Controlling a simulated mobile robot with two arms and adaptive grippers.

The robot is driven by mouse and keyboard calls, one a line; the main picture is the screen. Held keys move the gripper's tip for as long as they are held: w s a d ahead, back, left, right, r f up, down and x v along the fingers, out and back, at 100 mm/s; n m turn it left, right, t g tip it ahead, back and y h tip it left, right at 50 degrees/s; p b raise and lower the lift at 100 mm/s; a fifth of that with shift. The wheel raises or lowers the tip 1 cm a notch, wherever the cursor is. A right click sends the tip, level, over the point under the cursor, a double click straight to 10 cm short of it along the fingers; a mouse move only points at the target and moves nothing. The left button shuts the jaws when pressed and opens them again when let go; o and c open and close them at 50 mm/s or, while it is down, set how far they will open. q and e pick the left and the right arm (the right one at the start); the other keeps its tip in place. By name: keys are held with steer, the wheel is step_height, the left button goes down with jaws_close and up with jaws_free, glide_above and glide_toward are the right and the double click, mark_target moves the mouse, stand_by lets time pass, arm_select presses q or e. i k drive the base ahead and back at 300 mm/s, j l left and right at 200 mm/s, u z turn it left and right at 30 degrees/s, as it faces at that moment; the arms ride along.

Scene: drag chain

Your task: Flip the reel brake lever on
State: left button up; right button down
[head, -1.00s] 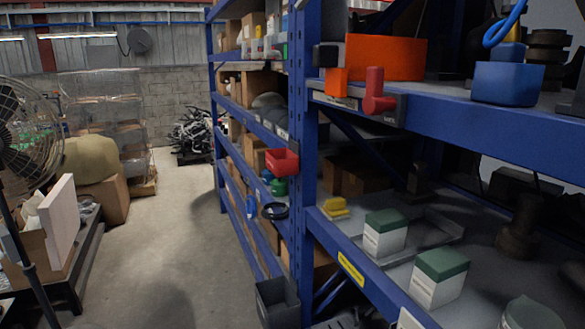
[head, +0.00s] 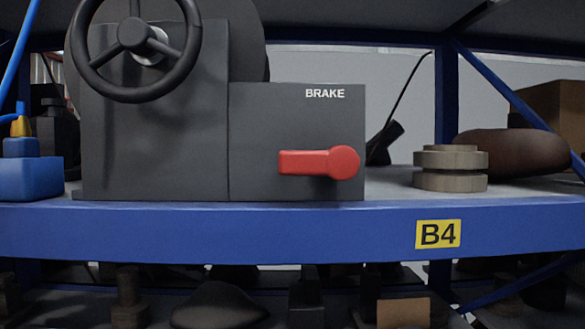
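The reel brake lever (head: 318,162) is a red handle on the front of a dark grey box (head: 260,120) marked BRAKE, in the head view. The lever lies horizontal. Its round, thicker end is at the right and its arm points left. The box stands on a blue shelf, joined to a taller grey housing (head: 160,130) with a black handwheel (head: 133,38) on its front. Neither of my grippers is in view.
The blue shelf edge (head: 300,235) with a yellow B4 label (head: 438,234) runs across below the lever. Stacked round discs (head: 451,168) and a brown rounded object (head: 520,153) are at the right. A lower shelf holds dark parts.

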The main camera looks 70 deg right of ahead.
mark_target(341, 163)
steer(key=z, duration=2.15)
